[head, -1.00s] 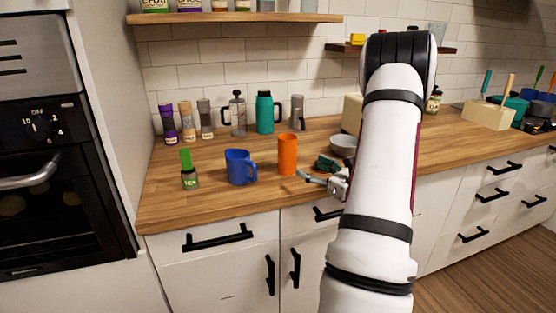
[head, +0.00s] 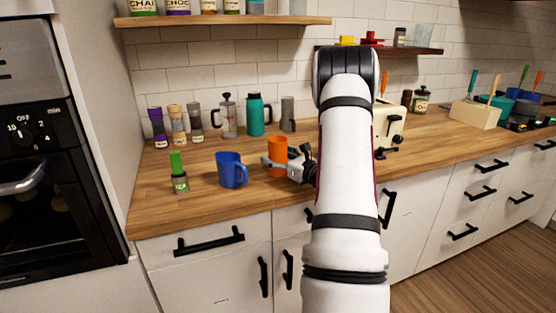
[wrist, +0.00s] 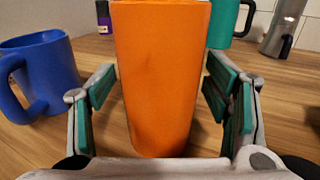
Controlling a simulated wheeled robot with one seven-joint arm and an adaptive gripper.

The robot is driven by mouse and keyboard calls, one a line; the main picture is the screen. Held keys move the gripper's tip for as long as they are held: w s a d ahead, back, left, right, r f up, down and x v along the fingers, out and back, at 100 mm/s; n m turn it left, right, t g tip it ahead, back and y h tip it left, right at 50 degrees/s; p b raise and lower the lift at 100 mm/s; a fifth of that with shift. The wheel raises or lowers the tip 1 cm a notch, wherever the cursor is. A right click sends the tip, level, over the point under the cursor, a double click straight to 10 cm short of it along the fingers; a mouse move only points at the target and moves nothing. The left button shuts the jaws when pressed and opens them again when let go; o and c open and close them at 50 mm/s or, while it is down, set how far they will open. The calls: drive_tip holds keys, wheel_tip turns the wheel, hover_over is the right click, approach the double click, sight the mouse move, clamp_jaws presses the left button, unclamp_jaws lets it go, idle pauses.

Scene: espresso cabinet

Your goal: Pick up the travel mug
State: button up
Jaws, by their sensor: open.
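A tall, plain orange travel mug (head: 277,146) stands upright on the wooden counter. In the wrist view the orange mug (wrist: 160,75) fills the middle. My gripper (wrist: 160,97) is open, with one teal-padded finger on each side of it. Gaps show between the mug and both fingers. In the head view my gripper (head: 284,161) is at the mug's lower front and right, partly covering it. The mug's base is near the palm in the wrist view, and its top is cut off there.
A blue mug (head: 231,170) stands close to the left, also in the wrist view (wrist: 40,75). A green-topped jar (head: 179,173) is further left. A toaster (head: 388,125) is right.

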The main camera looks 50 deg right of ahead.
drive_tip(key=c, duration=1.5)
drive_tip(key=shift+r, duration=0.2)
